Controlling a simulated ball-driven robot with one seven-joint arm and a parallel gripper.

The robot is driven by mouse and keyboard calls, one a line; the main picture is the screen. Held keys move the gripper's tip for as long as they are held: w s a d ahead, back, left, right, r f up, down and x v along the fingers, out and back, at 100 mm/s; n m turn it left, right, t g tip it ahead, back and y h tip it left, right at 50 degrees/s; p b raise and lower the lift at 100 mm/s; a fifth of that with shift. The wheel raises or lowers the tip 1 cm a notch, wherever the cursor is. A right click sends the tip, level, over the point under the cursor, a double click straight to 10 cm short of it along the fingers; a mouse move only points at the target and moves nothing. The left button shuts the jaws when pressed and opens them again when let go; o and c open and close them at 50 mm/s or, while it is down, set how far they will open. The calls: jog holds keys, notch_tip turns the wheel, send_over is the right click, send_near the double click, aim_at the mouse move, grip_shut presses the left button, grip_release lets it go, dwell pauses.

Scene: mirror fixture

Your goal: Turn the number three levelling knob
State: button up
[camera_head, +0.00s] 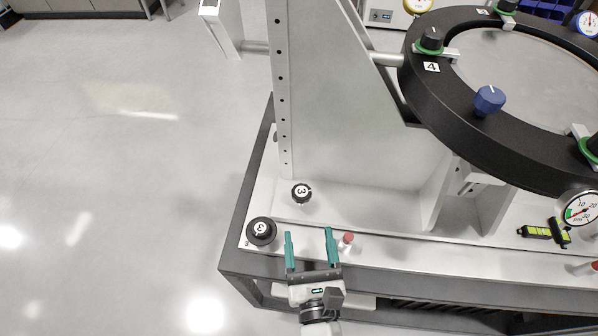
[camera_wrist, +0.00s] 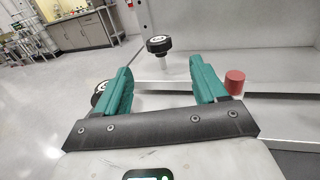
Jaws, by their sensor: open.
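Two black knobs with a white 3 on top show in the head view. One knob (camera_head: 301,190) stands on the white base plate near the upright panel; in the wrist view this knob (camera_wrist: 159,44) sits on a silver stem, seen between and beyond my fingers. The other, wider knob (camera_head: 261,229) is at the plate's left corner, beside a small printed 3; in the wrist view it (camera_wrist: 98,93) is partly hidden behind the left finger. My gripper (camera_head: 309,234) is open, its teal fingers over the plate's front edge, right of the corner knob. Nothing shows between the fingers.
A red-capped pin (camera_head: 348,238) stands close to my right finger. A tall white panel (camera_head: 370,120) rises behind the plate. The black ring (camera_head: 440,110) with a blue knob (camera_head: 489,99) is above right. A yellow-green level (camera_head: 546,232) lies right. Floor at left is clear.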

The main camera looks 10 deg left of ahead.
aim_at(302, 202)
jog(key=p+x, duration=0.1)
jog(key=x, duration=1)
jog(key=shift+w+a, duration=0.1)
jog(key=shift+w, duration=0.05)
jog(key=c, duration=1)
jog(key=shift+r, duration=0.15)
jog(key=shift+c, duration=0.2)
